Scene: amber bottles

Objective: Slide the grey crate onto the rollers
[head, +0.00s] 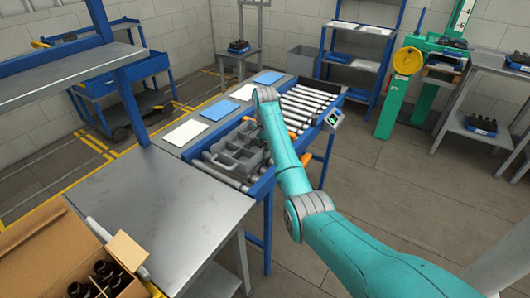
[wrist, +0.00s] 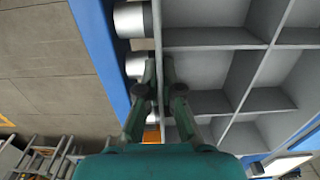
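The grey crate (head: 226,160), divided into compartments, sits at the near part of the blue-framed roller conveyor (head: 262,187). Its compartments look empty in the wrist view (wrist: 210,38). Bare rollers (head: 308,102) show beyond it, and roller ends (wrist: 133,66) show beside its wall in the wrist view. My gripper (wrist: 159,68) has one finger on each side of the crate's thin wall and looks closed on it. In the head view my arm hides the fingers and part of the crate.
A bare metal table (head: 180,205) adjoins the conveyor's near end, with a cardboard box (head: 45,255) of dark bottles on it. White and blue sheets (head: 219,110) lie along the ledge left of the rollers. A small panel (head: 333,118) stands at the conveyor's right side. Open floor lies to the right.

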